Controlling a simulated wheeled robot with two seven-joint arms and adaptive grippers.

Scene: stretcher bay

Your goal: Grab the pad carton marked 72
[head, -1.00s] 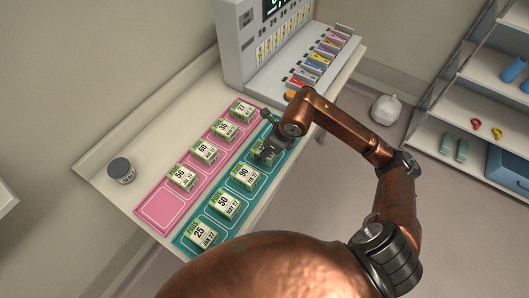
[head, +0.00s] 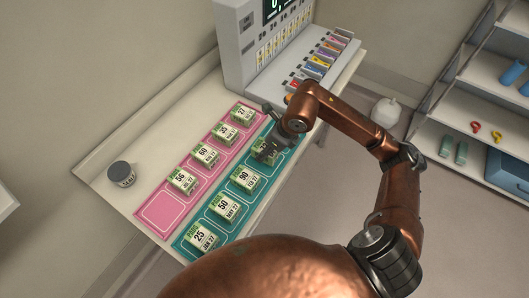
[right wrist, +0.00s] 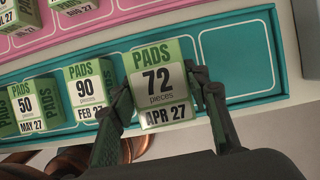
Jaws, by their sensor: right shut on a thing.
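The pad carton marked 72 (right wrist: 158,82) is green and white and reads "APR 27" in the right wrist view. My right gripper (right wrist: 165,98) has one finger on each side of it and is shut on it. The carton is over or on the teal mat (right wrist: 237,57), and I cannot tell whether it touches the mat. In the head view my right gripper (head: 268,148) largely hides this carton, just beyond the carton marked 90 (head: 245,180). My left gripper is not in view.
Cartons marked 50 (head: 225,206) and 25 (head: 203,238) stand nearer on the teal mat. The pink mat (head: 163,212) beside it holds several cartons. A dark-lidded jar (head: 121,174) stands at the left. A grey machine (head: 240,50) stands at the back; shelves (head: 470,75) are at right.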

